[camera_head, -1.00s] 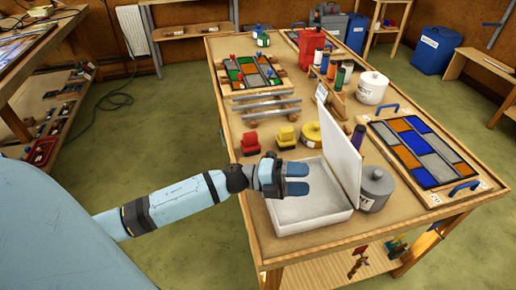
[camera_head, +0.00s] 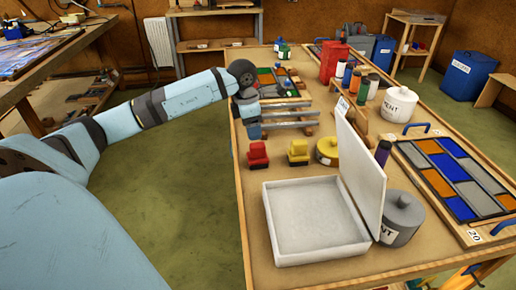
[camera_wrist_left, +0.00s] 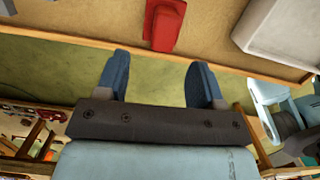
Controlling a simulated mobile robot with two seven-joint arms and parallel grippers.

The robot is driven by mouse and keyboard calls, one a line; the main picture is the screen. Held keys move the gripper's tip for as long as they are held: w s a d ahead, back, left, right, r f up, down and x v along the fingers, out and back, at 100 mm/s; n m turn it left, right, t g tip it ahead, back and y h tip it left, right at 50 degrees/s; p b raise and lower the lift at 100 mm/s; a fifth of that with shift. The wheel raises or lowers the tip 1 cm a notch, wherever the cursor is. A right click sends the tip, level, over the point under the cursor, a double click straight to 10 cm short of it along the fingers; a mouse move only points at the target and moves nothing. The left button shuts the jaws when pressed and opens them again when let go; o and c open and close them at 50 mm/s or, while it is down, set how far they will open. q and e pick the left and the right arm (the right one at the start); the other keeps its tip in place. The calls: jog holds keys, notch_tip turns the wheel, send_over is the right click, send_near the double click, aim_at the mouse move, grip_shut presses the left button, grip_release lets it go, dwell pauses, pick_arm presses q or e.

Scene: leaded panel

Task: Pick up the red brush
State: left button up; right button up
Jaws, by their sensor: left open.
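The red brush (camera_head: 257,155) stands on the bench near its left edge, left of a similar yellow brush (camera_head: 298,152). In the left wrist view the red brush (camera_wrist_left: 164,24) shows at the top, beyond the fingertips and roughly in line with the gap between them. My left gripper (camera_head: 253,128) is open with fingers pointing down, just behind the red brush in the head view. In the left wrist view its two blue fingers (camera_wrist_left: 160,68) are spread, with nothing between them. My right gripper is out of view.
An open white box (camera_head: 312,222) with its lid raised stands in front of the brushes. A yellow round tin (camera_head: 328,151) is right of the yellow brush. Metal bars (camera_head: 290,118) and a small leaded panel lie behind. A grey pot (camera_head: 402,218) and a large panel (camera_head: 450,175) are at right.

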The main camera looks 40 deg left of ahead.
aim_at(257, 145)
pick_arm(q)
jog(key=f, duration=0.5)
jog(key=w+d+f, duration=0.1)
jog(key=f, duration=0.1)
jog(key=shift+d+f, duration=0.1)
jog(key=shift+f, duration=0.25)
jog(key=shift+s, duration=0.1)
jog(key=c, duration=1.1)
